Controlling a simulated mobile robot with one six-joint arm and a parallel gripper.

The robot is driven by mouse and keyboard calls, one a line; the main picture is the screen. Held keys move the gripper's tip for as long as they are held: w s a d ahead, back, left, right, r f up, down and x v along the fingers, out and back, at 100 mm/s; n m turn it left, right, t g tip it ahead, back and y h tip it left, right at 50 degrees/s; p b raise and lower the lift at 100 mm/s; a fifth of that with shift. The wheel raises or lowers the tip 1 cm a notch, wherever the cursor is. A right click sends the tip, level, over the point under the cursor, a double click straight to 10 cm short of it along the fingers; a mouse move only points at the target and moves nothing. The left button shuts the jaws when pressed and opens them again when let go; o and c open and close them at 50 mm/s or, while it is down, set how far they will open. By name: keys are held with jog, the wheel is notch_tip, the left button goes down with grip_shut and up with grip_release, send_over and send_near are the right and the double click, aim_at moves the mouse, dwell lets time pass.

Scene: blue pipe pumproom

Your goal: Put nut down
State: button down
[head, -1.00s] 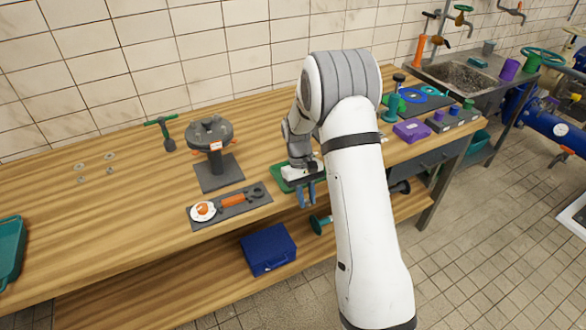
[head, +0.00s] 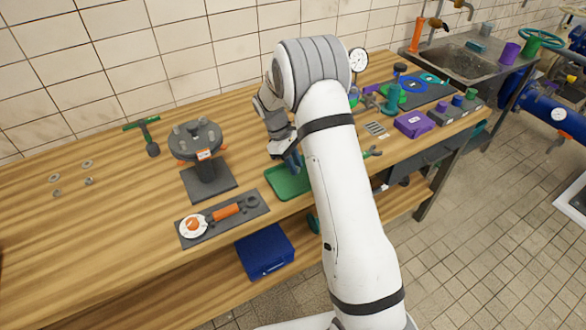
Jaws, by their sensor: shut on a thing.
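My gripper (head: 294,163) is low over the workbench, with its blue-grey fingers pointing down at the far edge of a green tray (head: 285,190). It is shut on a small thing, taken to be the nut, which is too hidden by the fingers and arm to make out. My arm covers the right part of the tray. Several small metal rings or nuts lie loose on the bench at the far left, among them one ring (head: 87,164) and a smaller piece (head: 89,181).
Left of the tray stands a grey flanged fixture (head: 197,143) with upright studs. Purple and green parts crowd the right. The left bench is mostly clear.

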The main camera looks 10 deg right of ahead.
aim_at(294, 177)
jog(key=shift+f, duration=1.55)
jog(key=c, duration=1.3)
grip_release()
jog(key=shift+o, duration=0.2)
jog(key=shift+r, duration=0.15)
